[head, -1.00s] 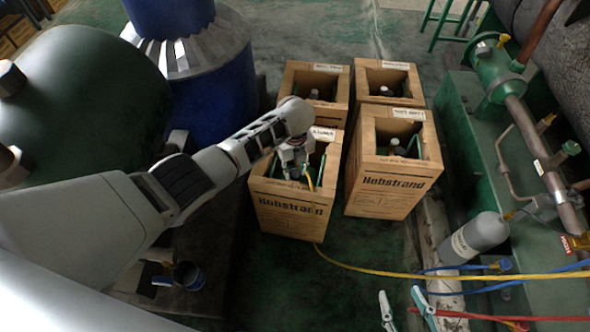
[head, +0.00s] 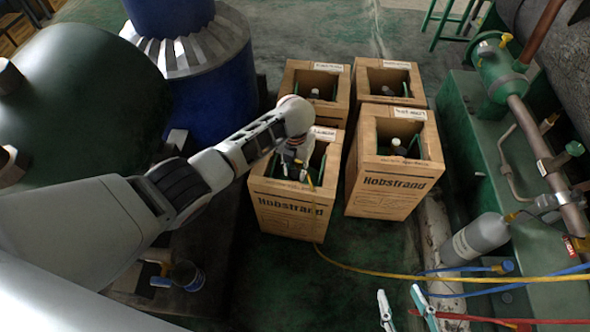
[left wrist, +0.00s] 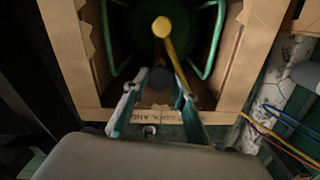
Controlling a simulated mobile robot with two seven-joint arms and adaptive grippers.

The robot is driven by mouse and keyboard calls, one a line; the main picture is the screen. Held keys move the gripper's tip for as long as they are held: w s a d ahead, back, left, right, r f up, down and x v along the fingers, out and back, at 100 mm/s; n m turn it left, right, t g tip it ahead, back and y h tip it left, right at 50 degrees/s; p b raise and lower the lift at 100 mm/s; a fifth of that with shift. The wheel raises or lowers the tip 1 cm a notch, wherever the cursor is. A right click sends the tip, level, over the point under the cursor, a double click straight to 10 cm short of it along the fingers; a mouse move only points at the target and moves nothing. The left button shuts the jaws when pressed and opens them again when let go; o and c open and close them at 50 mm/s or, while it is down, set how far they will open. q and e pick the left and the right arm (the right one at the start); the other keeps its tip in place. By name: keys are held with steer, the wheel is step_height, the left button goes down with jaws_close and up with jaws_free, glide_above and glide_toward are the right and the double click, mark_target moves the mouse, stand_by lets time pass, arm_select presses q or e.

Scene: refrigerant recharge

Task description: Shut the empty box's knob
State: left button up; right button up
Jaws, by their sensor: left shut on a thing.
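Several open cardboard boxes marked Hobstrand stand on the green floor. The front left box (head: 290,212) has a yellow hose fitted inside it; which box is the empty one I cannot read from the labels. My left gripper (head: 293,171) reaches down into this box. In the left wrist view a dark round knob (left wrist: 160,77) sits between the tips of my left gripper (left wrist: 155,92), which is shut on it. The yellow hose end (left wrist: 162,27) is just beyond the knob. My right gripper (head: 403,299) is at the bottom edge, its two fingers apart and empty.
The front right box (head: 390,188) stands close beside, with two more boxes behind. A grey cylinder (head: 475,240) and green pipework are on the right. Yellow, blue and red hoses cross the lower right. A blue tank (head: 208,90) stands at the back left.

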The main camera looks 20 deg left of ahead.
mark_target(295, 174)
arm_select(q)
steer(key=shift+s+f+m, duration=0.15)
steer(key=shift+f+m, duration=0.1)
steer(key=shift+m, duration=0.05)
arm_select(e)
steer(key=shift+s+f, duration=0.1)
steer(key=shift+f, duration=0.15)
arm_select(q)
steer(key=o, duration=1.1)
steer(key=shift+r, duration=0.3)
steer(key=shift+w+r, duration=0.2)
steer(key=shift+r, duration=0.05)
step_height(295, 174, up, 11)
steer(key=shift+s+r, duration=0.1)
arm_select(e)
steer(key=shift+r, duration=0.1)
